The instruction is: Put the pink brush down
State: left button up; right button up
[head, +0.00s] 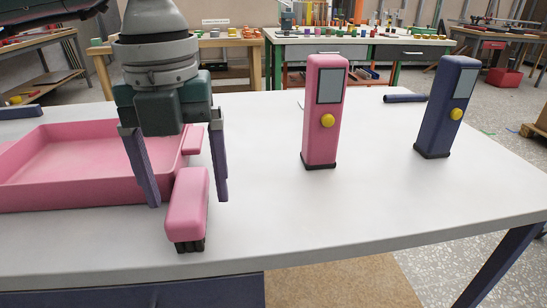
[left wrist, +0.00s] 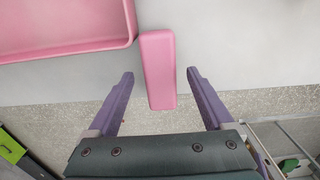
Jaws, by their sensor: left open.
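The pink brush (head: 187,203) is a long pink block with dark bristles at its near end. It is at the front of the white table, beside the pink tray. My left gripper (head: 188,200) points down with one finger on each side of the brush. In the left wrist view the brush (left wrist: 158,68) lies between the open fingers of the left gripper (left wrist: 160,73), with a gap on both sides. Its near end overlaps the table's front edge there; whether it overhangs I cannot tell. My right gripper is out of view.
The pink tray (head: 60,193) stands at the left on the white table (head: 330,215). A pink upright dispenser (head: 322,140) and a dark blue one (head: 438,125) stand to the right. A dark blue cylinder (head: 405,98) lies behind them. The right front of the table is clear.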

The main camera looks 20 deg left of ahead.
pick_arm(q)
notch_tip(320, 180, down, 3)
jog(key=shift+r, duration=0.2)
grip_shut()
dwell(0.6)
